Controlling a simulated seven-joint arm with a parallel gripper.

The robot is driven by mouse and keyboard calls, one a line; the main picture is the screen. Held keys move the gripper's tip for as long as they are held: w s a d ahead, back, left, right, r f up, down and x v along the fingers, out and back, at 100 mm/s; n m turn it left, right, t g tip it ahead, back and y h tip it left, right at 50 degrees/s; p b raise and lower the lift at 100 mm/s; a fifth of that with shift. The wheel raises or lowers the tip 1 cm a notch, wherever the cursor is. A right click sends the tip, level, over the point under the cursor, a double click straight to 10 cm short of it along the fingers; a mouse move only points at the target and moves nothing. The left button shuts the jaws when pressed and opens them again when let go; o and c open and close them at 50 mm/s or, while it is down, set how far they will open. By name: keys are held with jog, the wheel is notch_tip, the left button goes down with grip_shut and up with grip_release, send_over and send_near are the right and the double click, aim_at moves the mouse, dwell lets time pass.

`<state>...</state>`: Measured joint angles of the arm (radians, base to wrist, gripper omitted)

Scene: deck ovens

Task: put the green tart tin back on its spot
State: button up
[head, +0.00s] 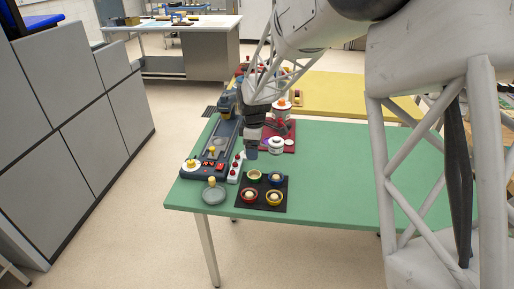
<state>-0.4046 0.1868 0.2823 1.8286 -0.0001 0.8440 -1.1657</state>
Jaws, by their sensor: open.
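The green tart tin (254,176) sits at the far left corner of a black mat (263,208) on the green table. Its inside looks pale and empty. On the same mat are a blue tin (276,179), a red tin (249,195) and a yellow tin (274,198), each with a pale ball in it. My gripper (251,154) points down just behind and above the green tin, apart from it. Its jaws are open, and no object shows between them. The fingertips are small and dark here, so their exact gap to the tin is unclear.
A dark grey device (206,170) with a yellow knob and red buttons stands left of the mat. A grey dish (213,195) is at the front left. A white jar (276,146) stands near a dark red board (290,145). The table (335,185) is clear to the right.

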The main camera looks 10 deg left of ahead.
jog(key=shift+r, duration=0.1)
jog(key=s+d+r+m+t, duration=0.1)
jog(key=s+d+r+m, duration=0.3)
jog(key=s+d+r, duration=0.45)
jog(key=s+d+r+m, duration=0.55)
jog(key=s+d, duration=0.35)
jog(key=d, duration=0.2)
jog(key=s+d+r+m, duration=0.1)
jog(key=s+d+m, duration=0.3)
jog(key=s, duration=0.7)
jog(key=s+d+m+t, duration=0.1)
jog(key=s+d+m, duration=0.3)
jog(key=s, duration=0.7)
jog(key=shift+s+d+r+m+t, duration=0.3)
jog(key=shift+s+d+r+m, duration=0.05)
jog(key=shift+d, duration=1)
